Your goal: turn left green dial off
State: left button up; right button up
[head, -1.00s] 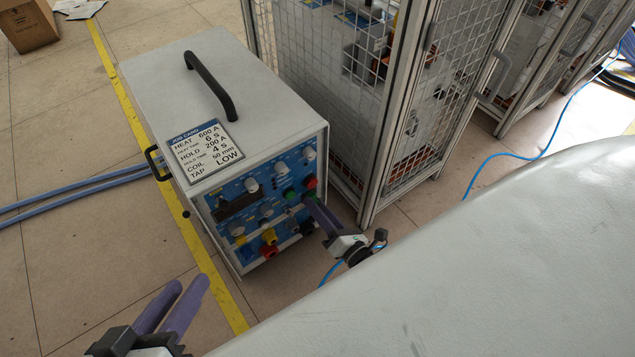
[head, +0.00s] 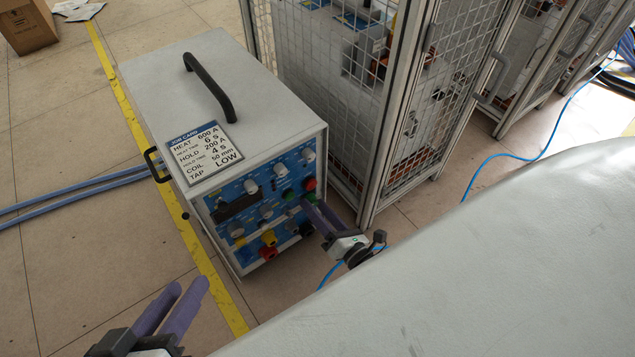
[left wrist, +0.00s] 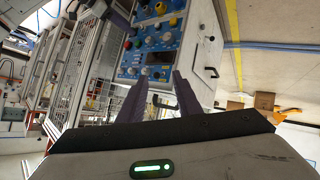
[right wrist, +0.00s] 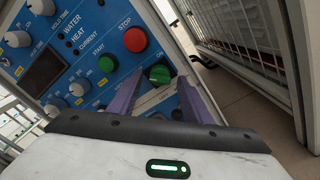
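The heater (head: 215,110) is a grey box with a blue control panel (right wrist: 100,95). A green dial (right wrist: 159,74) sits near the panel's right side, below the red STOP button (right wrist: 135,40) in the right wrist view. A green START button (right wrist: 108,62) is to its left. My right gripper (right wrist: 163,82) is open, its purple fingers apart on either side of the dial; contact cannot be told. In the head view the right gripper (head: 312,202) hides most of the dial. My left gripper (head: 192,283) is open and empty, well short of the panel; its fingers also show apart (left wrist: 160,75).
Several white knobs and coloured sockets crowd the panel. A mesh cage (head: 400,120) stands close on the heater's right. A black handle (head: 210,88) and a job card (head: 205,152) are on top.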

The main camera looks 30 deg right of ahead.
pick_arm(q)
jog(key=shift+s+a+f+g+y+p, duration=0.1)
jog(key=shift+a+f+g+y+p, duration=0.3)
jog(key=shift+f+p, duration=0.5)
pick_arm(e)
jog(key=s, duration=1)
jog(key=shift+s+d, duration=0.15)
jog(key=shift+d, duration=0.25)
pick_arm(q)
jog(key=shift+r, duration=0.1)
